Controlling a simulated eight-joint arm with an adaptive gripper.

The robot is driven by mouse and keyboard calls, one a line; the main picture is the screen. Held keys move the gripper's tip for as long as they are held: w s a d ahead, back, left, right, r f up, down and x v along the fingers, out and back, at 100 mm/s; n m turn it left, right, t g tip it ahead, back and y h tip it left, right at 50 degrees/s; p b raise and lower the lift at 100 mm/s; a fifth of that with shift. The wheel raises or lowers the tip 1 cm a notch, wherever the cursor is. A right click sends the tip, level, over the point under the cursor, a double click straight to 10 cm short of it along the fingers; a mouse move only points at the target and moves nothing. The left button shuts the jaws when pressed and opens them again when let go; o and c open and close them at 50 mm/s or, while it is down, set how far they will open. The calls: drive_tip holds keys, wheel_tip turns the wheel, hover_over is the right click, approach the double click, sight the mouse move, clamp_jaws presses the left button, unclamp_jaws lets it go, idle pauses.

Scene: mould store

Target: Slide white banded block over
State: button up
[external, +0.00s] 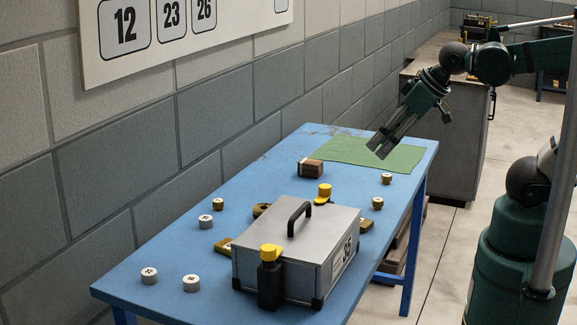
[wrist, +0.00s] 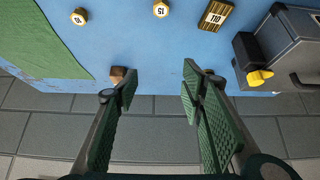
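The white banded block (external: 313,170) is a small brown block with a pale band near its left end. It lies on the blue table (external: 262,163) beside the near-left corner of the green mat. In the wrist view a small brown block (wrist: 117,72) shows beside the tip of the left finger, which partly hides it. My gripper (external: 381,146) is open and empty, above the green mat and to the right of the block. In the wrist view its two fingers (wrist: 160,84) stand well apart with nothing between them.
The green mat (external: 370,153) covers the table's far end. A grey case (external: 285,245) with yellow latches stands in the near half. Several white and brass round pieces (external: 206,221) and flat brass blocks lie around it. A block wall runs along the left.

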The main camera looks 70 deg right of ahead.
drive_tip(key=shift+c, duration=0.5)
drive_tip(key=shift+w+d+r, duration=0.1)
drive_tip(key=shift+w+r, duration=0.1)
drive_tip(key=c, duration=1.1)
drive_tip(key=shift+w+d+r+m+p, duration=0.25)
drive_tip(key=shift+w+r+m+p, duration=0.15)
drive_tip(key=shift+w+p, duration=0.1)
clamp_jaws()
drive_tip(key=w+d+r+m+g+p, duration=0.1)
drive_tip(key=w+d+m+g+p, duration=0.1)
drive_tip(key=w+d+m+p, duration=0.45)
drive_tip(key=w+d+r+m+g+p, duration=0.1)
drive_tip(key=w+d+m+g, duration=0.2)
drive_tip(key=w, duration=0.6)
drive_tip(key=w+d+f+m+g+p, duration=0.1)
drive_tip(key=w+d+f+m+p, duration=0.2)
drive_tip(key=d, duration=0.4)
drive_tip(key=w+d+f+m+g+p, duration=0.1)
drive_tip(key=w+d+f+m+p, duration=0.2)
drive_tip(key=w+d+f, duration=0.3)
drive_tip(key=shift+d+f+m+p, duration=0.3)
drive_tip(key=shift+d+f+m, duration=0.15)
drive_tip(key=shift+d+m, duration=0.35)
drive_tip(key=shift+a, duration=0.1)
